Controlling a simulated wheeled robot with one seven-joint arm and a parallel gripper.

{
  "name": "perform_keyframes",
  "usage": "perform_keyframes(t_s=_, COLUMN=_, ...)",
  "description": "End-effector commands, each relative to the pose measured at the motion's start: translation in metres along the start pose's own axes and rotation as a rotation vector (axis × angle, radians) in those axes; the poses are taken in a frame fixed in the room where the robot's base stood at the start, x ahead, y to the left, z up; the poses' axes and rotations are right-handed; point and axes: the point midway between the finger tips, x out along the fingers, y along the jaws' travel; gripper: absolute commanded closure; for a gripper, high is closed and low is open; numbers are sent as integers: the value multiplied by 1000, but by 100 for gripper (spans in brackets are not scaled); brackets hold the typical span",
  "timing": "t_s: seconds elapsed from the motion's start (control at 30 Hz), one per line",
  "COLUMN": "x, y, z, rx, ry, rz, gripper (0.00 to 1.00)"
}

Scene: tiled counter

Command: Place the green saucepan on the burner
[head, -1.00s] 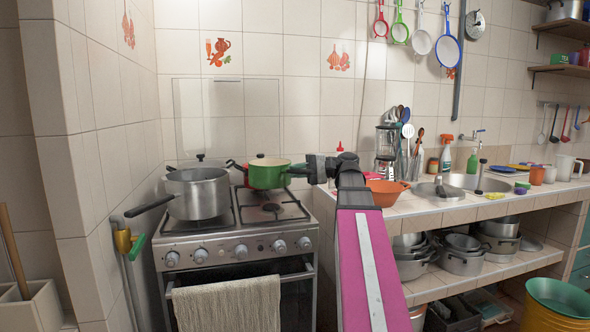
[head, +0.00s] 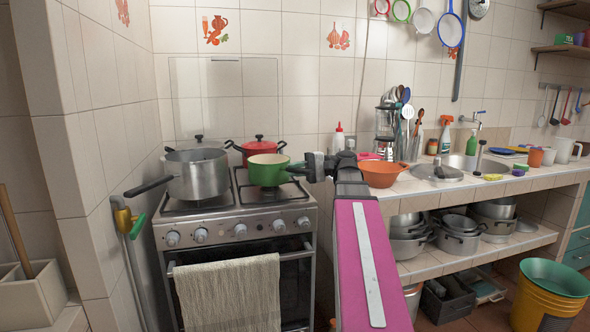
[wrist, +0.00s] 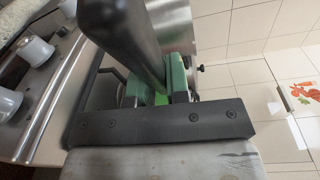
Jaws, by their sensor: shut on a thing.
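The green saucepan (head: 268,172) is over the front right burner of the stove (head: 240,217), upright, with its dark handle pointing right. Its base hides most of that burner, and I cannot tell whether it touches the grate. My gripper (head: 312,167) is right of the pan and shut on its handle. In the wrist view, the green-padded fingers of my gripper (wrist: 170,82) close around the dark handle (wrist: 125,38). A small bit of green shows behind the fingers.
A grey pot (head: 197,176) with a long handle stands on the left burners, close to the saucepan. A red pot (head: 260,146) stands on the back right burner. An orange bowl (head: 382,173) sits on the counter right of my arm. A towel (head: 228,292) hangs on the oven door.

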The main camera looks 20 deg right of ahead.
Motion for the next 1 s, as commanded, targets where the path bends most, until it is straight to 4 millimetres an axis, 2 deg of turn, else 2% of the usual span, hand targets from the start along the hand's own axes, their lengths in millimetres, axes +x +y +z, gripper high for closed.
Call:
perform_keyframes(t_s=0.93, x=1, y=11, z=-1, rx=-1, ry=0, rz=-2, gripper=100)
perform_keyframes(t_s=0.97, x=1, y=11, z=-2, rx=-1, ry=0, rz=-2, gripper=81)
perform_keyframes(t_s=1.0, x=1, y=11, z=-2, rx=-2, ry=0, rz=-1, gripper=68)
